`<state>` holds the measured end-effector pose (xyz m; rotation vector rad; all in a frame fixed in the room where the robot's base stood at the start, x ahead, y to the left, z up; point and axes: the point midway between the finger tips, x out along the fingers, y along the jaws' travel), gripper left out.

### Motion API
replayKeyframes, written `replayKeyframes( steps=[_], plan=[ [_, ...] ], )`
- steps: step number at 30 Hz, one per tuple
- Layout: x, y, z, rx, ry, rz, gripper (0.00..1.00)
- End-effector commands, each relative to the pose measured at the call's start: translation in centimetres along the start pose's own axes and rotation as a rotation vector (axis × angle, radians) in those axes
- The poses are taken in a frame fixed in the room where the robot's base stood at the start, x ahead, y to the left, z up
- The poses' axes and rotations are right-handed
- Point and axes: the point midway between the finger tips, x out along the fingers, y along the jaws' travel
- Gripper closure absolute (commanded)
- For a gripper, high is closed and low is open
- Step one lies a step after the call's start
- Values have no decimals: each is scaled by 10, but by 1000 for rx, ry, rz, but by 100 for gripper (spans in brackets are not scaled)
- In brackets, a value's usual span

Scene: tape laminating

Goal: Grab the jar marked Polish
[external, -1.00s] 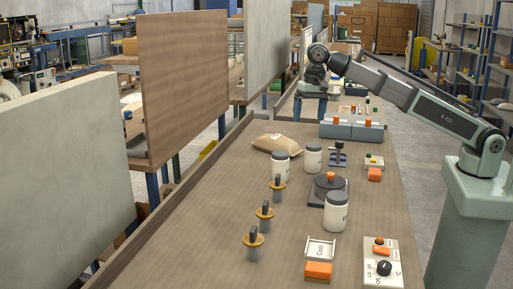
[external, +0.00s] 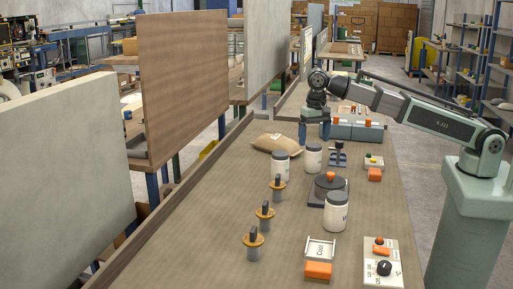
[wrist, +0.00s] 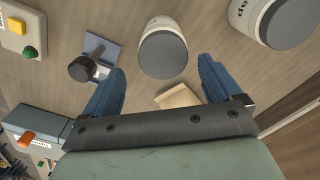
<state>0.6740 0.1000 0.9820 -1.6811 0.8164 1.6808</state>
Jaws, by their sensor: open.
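Three white jars with grey lids stand on the bench in the external view: a back right jar (external: 313,158), a back left jar (external: 280,168) and a front jar (external: 335,213). Their labels are too small to read, so I cannot tell which is marked Polish. My gripper (external: 313,134) is open and empty, pointing down just behind the back right jar. In the wrist view, my gripper (wrist: 161,72) has its fingers spread, with one grey-lidded jar (wrist: 163,52) ahead between them, apart from both. Another jar (wrist: 280,20) at upper right shows only part of its lettering.
A stand with a black knob (wrist: 88,62) is close to one finger. A brown bag (external: 276,145) lies left of the gripper. Blue boxes (external: 352,132) stand to its right.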

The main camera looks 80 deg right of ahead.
Motion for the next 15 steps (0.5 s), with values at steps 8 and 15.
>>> replayKeyframes(
  steps=[8,15],
  plan=[
    [16,-2,5,0,-1,2,9],
    [44,-5,9,0,-1,0,9]
  ],
)
